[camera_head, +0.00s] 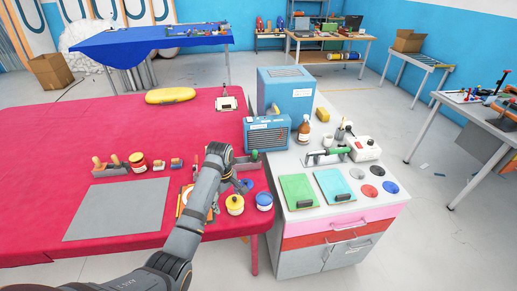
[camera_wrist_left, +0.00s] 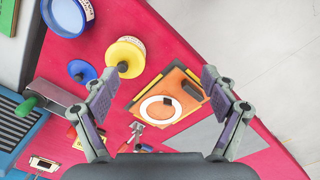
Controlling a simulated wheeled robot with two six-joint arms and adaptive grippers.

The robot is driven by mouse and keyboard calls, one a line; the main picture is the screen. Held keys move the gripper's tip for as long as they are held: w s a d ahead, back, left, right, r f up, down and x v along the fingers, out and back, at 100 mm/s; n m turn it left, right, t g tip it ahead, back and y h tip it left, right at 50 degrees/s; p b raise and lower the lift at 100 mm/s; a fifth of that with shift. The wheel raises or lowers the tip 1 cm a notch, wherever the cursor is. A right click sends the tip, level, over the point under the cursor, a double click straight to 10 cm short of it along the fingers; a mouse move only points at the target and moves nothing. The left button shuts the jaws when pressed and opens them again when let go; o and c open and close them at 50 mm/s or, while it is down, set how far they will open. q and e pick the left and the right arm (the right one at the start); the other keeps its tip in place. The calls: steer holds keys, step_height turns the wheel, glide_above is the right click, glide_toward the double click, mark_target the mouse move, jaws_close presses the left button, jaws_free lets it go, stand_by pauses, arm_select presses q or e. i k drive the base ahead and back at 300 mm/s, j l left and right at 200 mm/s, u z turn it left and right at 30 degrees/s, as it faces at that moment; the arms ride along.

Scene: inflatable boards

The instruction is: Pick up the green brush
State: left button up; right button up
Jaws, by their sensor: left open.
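A green handle (camera_head: 254,155) shows at a grey metal holder (camera_head: 245,166) on the red table, just behind my left gripper (camera_head: 238,181). In the left wrist view the green handle (camera_wrist_left: 27,105) is at the far left, at the end of the grey holder (camera_wrist_left: 58,94). Another green-handled tool (camera_head: 335,151) lies on the white cabinet top. I cannot tell which of them is the green brush. My left gripper (camera_wrist_left: 160,82) is open and empty, above the table over orange boards (camera_wrist_left: 182,82) with a white ring (camera_wrist_left: 165,112). My right gripper is not in view.
A yellow jar (camera_head: 235,204), a blue-and-white jar (camera_head: 265,201) and a blue disc (camera_head: 244,186) stand near the gripper. Blue vented boxes (camera_head: 268,134) rise behind the holder. A grey sheet (camera_head: 116,209) lies flat at left. The table's far left is mostly clear.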

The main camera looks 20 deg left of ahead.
mark_target(254, 157)
steer(key=i, duration=1.15)
